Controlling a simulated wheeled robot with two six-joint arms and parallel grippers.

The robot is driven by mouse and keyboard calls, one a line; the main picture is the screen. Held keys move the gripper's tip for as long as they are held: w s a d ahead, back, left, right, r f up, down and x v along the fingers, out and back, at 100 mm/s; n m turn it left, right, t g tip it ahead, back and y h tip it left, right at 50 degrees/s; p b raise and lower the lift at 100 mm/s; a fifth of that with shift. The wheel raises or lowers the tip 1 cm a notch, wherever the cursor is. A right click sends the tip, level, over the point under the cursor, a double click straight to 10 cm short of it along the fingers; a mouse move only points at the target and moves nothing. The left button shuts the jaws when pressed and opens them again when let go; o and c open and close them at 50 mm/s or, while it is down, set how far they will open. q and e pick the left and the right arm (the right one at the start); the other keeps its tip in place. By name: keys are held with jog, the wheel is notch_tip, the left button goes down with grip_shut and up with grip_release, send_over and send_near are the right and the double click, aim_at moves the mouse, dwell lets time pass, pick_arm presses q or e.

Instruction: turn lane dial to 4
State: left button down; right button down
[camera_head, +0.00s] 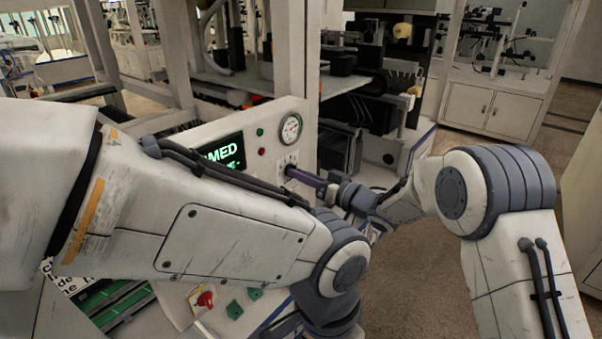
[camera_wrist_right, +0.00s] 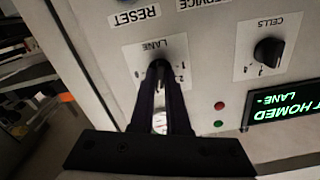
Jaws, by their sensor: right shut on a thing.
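The lane dial (camera_wrist_right: 158,66) is a black knob on a white plate labelled LANE, seen upside down in the right wrist view. In the head view its plate (camera_head: 290,160) is on the pale control panel (camera_head: 271,115), below the gauge. My right gripper (camera_head: 291,172) reaches the dial from the right. In the right wrist view its two dark fingers (camera_wrist_right: 159,78) are shut on the knob and cover most of it. A few plate numbers show beside the fingers, but the pointer's setting cannot be read. My left arm crosses the foreground, and its gripper is not in view.
A similar cells dial (camera_wrist_right: 268,51) sits beside the lane dial. A screen (camera_head: 222,153) with green text shows "LANE -" in the right wrist view. A round gauge (camera_head: 291,128) and red and green lamps are close by. Below are a red knob (camera_head: 205,299) and green blocks (camera_head: 234,310).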

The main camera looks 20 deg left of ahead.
dwell(0.4)
jog(key=c, duration=0.9)
grip_release()
jog(key=b+v, duration=0.4)
jog(key=v, duration=0.6)
jog(key=shift+d, duration=0.25)
